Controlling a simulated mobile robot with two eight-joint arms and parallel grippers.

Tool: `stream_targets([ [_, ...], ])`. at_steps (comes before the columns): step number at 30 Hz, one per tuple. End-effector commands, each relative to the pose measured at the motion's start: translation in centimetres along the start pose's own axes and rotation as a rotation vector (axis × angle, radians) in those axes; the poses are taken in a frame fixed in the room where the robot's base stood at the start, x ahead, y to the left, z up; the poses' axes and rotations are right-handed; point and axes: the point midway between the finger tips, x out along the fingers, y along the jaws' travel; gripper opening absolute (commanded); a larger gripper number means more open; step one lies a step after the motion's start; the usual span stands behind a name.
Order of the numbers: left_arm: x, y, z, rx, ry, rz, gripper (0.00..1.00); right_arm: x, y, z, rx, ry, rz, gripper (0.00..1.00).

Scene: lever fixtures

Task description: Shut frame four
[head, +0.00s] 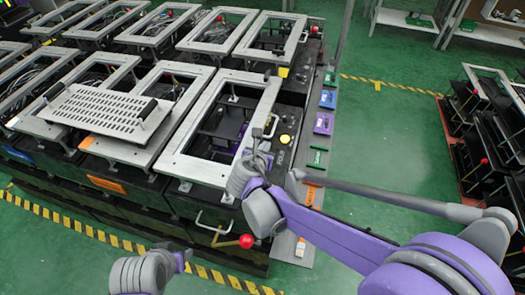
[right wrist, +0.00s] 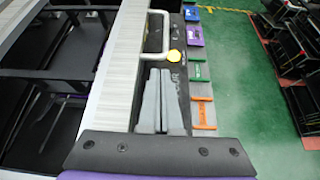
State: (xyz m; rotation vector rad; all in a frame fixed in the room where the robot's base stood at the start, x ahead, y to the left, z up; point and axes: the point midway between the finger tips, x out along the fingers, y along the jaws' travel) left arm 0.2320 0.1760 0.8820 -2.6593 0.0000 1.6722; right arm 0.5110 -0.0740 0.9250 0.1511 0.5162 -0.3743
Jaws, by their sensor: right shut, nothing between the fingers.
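The silver rectangular frame (head: 176,165) nearest my right arm lies over a dark fixture, raised on short supports; it also shows in the right wrist view (right wrist: 112,70). I cannot read a number on it. A small handle (head: 271,126) sits on its right edge, and it shows in the wrist view (right wrist: 163,35). A red-knobbed lever (head: 246,241) sticks out at the fixture's front. My right gripper (head: 265,135) is shut and empty over the frame's right edge, near the handle; its fingers (right wrist: 162,75) point toward the handle.
A perforated plate with black grips (head: 95,110) lies on the frames to the left. Colored tags (head: 323,123) line the right side. A yellow button (head: 285,139) sits beside the frame. Green floor (head: 390,140) is open to the right, with dark racks (head: 475,130) beyond.

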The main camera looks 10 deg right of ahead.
Motion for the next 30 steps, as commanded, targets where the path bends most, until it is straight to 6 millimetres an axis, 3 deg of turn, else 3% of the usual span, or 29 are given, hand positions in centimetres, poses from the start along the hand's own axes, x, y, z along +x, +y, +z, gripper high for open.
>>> stream_targets([
  [3, 0.0, 0.0, 0.0, 0.000, 0.000, 0.000, 0.50, 1.4, 0.0, 0.0, 0.001, 0.000, -0.001, 0.00],
  [9, 0.0, 0.0, 0.0, 0.000, 0.000, 0.000, 0.50, 2.1, 0.0, 0.0, 0.000, 0.000, 0.000, 0.00],
  [17, 0.0, 0.0, 0.0, 0.000, 0.000, 0.000, 0.50, 2.1, 0.0, 0.0, 0.000, 0.000, 0.000, 0.00],
  [24, -0.7, 0.0, -0.6, 0.000, 0.004, 0.000, 0.50, 1.0, 0.2, 1.9, -0.059, -0.001, -0.035, 0.00],
  [30, -0.6, 0.0, -0.5, 0.000, 0.003, 0.000, 0.50, 1.1, 0.2, 1.7, -0.060, 0.000, -0.036, 0.00],
])
